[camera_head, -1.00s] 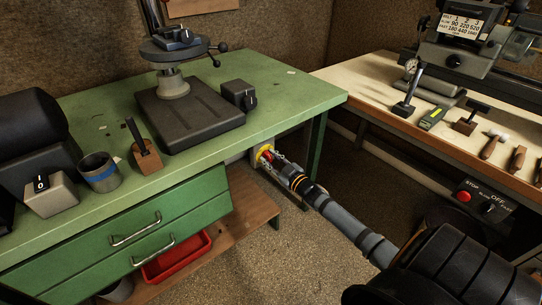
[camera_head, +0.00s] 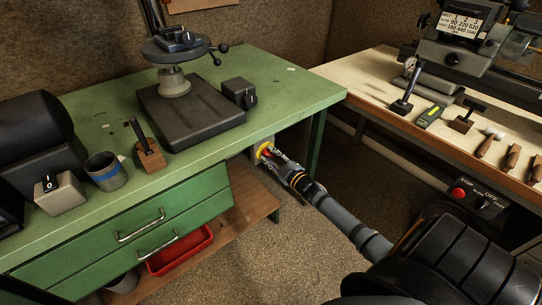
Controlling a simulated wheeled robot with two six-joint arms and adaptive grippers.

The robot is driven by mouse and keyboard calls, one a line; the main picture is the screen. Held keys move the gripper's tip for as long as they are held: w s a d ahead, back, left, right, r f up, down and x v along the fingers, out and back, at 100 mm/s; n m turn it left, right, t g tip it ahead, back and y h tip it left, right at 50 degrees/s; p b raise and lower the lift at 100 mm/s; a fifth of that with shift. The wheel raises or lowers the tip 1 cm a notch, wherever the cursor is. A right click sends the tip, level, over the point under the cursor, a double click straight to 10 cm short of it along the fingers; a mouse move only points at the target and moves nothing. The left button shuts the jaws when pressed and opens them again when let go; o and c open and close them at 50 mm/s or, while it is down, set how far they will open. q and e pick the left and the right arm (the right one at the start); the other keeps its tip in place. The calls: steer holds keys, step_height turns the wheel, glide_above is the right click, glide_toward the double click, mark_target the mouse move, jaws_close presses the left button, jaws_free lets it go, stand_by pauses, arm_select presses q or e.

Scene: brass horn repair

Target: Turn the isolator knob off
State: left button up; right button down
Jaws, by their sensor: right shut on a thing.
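The isolator (camera_head: 262,148) is a grey box with a yellow plate, mounted at the right end of the green bench, just under its top. A bit of red knob shows at the yellow plate. My right gripper (camera_head: 270,154) reaches in from the lower right and is shut on the red knob. The fingers hide most of the knob, so its angle cannot be read. My left gripper is not in view.
The green bench (camera_head: 250,72) carries a drill stand (camera_head: 190,110), a grey switch box (camera_head: 238,93), a cup (camera_head: 105,172) and a wooden block (camera_head: 150,155). A lathe bench (camera_head: 385,78) stands right. Open floor lies between. A red tray (camera_head: 180,252) sits on the low shelf.

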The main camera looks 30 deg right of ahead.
steer(key=shift+f, duration=0.1)
steer(key=c, duration=1.3)
jaws_free()
steer(key=shift+s, duration=0.1)
steer(key=s, duration=0.8)
steer(key=s+d, duration=0.1)
steer(key=s, duration=0.2)
steer(key=shift+s, duration=0.4)
